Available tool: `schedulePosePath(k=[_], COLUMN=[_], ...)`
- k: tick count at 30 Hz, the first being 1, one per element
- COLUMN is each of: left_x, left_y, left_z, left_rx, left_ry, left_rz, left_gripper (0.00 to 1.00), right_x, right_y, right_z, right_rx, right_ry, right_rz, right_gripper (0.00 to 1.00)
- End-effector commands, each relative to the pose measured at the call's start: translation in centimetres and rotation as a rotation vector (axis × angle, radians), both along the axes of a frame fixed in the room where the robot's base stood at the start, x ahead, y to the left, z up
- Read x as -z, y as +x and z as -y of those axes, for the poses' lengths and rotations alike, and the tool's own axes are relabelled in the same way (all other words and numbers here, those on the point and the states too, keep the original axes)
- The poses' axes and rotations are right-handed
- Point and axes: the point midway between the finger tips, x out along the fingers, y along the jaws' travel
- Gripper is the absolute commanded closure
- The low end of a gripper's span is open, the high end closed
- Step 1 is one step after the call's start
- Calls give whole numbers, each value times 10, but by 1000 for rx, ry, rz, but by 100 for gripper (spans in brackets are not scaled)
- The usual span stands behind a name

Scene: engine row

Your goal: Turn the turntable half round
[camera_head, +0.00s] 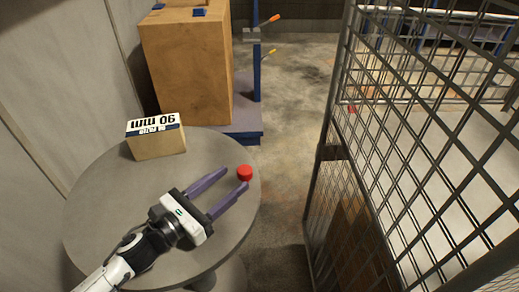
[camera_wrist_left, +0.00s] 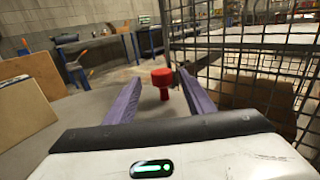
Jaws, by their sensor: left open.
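The turntable (camera_head: 95,205) is a round grey disc on a pedestal at the lower left of the head view. A red knob (camera_head: 245,172) stands upright near its right edge. In the left wrist view the red knob (camera_wrist_left: 162,80) has a wide cap on a narrower stem. My left gripper (camera_head: 234,178) is open, with its purple fingers reaching over the disc toward the knob. The knob shows between the fingers, near or just beyond their tips; I cannot tell exactly how deep. A box marked 90 mm (camera_head: 158,140) stands on the far side of the turntable. My right gripper is not in view.
A wire mesh cage (camera_head: 420,150) stands to the right, with a strip of clear floor (camera_head: 285,190) between it and the turntable. A large brown box (camera_head: 187,65) on a blue-edged base stands behind. A grey wall (camera_head: 60,75) rises at the left.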

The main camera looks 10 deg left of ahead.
Motion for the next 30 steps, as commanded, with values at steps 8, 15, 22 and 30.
schedulePosePath(k=[8, 15, 22, 30], left_x=[-2, -1, 0, 1], left_y=[35, 71, 87, 88], left_z=[19, 39, 48, 49], left_rx=[0, 1, 0, 0], left_ry=[-2, -2, -1, 0], left_rz=[4, 1, 0, -1], left_gripper=[51, 51, 51, 51], right_x=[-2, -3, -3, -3], right_y=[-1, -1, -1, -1], right_z=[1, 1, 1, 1], right_rx=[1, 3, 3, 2], right_ry=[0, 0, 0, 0], right_rz=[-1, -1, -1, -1], right_gripper=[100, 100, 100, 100])
